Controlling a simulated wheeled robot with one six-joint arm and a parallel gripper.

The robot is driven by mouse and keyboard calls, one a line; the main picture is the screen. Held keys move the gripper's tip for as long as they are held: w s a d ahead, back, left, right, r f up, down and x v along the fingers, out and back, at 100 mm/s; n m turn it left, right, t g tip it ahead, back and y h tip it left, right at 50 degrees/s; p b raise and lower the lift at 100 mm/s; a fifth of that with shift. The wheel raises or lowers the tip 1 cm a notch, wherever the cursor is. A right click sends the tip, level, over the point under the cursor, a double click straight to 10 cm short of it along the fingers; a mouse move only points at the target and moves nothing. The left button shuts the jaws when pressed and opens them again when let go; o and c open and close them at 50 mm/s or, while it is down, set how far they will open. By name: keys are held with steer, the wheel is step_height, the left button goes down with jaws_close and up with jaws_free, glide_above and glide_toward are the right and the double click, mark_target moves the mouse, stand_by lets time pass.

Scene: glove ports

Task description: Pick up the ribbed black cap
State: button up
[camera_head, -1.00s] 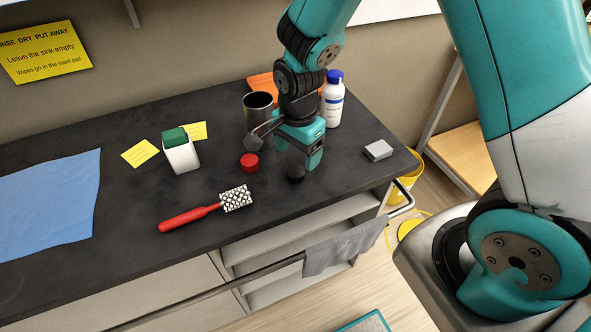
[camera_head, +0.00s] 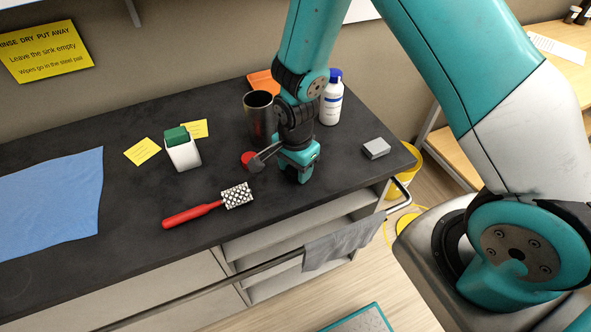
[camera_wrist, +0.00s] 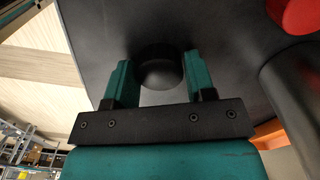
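The black cap (camera_wrist: 159,70) is a round, dark piece on the dark counter, seen from above in the wrist view; ribs on it cannot be made out. My gripper (camera_wrist: 158,75) points down with its two teal fingers apart, one on each side of the cap. Narrow gaps seem to show between the fingers and the cap. In the head view my gripper (camera_head: 298,174) is low over the counter near its front edge and hides the cap.
A red cap (camera_head: 248,159) lies just left of my gripper, with a dark metal cup (camera_head: 258,116) behind it.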

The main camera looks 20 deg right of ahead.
steer(key=c, duration=0.4)
